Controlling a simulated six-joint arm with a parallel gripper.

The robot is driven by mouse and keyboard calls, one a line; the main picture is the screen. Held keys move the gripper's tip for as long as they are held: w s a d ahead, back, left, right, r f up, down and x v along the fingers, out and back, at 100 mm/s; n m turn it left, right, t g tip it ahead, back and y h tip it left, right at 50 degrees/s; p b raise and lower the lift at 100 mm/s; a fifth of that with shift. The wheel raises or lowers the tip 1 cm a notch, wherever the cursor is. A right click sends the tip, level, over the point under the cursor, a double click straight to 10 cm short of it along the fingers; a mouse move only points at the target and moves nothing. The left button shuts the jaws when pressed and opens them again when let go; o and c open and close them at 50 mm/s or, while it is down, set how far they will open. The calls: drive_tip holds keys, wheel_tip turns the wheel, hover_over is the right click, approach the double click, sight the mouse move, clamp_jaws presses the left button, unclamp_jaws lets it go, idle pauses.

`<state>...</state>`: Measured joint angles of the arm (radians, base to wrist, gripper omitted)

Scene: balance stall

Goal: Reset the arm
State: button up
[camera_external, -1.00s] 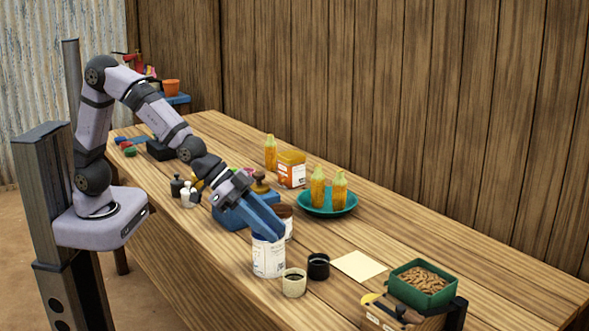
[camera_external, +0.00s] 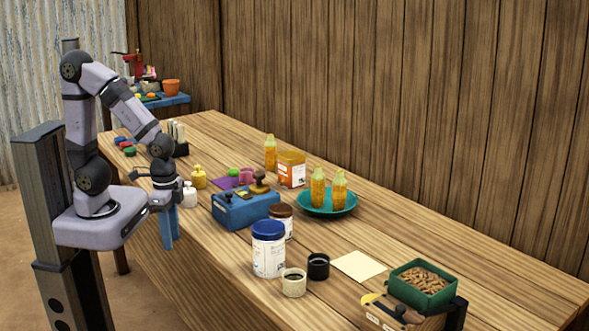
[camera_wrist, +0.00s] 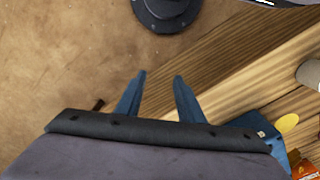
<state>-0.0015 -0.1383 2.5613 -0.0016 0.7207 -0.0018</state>
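My gripper (camera_external: 169,241) hangs pointing down beside the table's front edge, close to my base in the external view. In the wrist view its two blue fingers (camera_wrist: 160,80) are spread apart with nothing between them, so it is open and empty. Below them are the brown ground and the table edge. My arm is folded back with the elbow high.
On the wooden table (camera_external: 450,262) stand a blue-lidded white jar (camera_external: 268,255), a blue box (camera_external: 240,210), a teal plate (camera_external: 318,208) with yellow bottles, two small cups and a green tray (camera_external: 422,276). A white bottle (camera_external: 190,198) stands near my gripper.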

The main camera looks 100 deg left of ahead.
wheel_tip(320, 180, up, 25)
drive_tip(key=p, duration=2.2)
drive_tip(key=shift+p, duration=0.4)
drive_tip(key=shift+f, duration=0.2)
wheel_tip(320, 180, down, 28)
drive_tip(key=b, duration=2.8)
drive_tip(key=shift+r, duration=0.1)
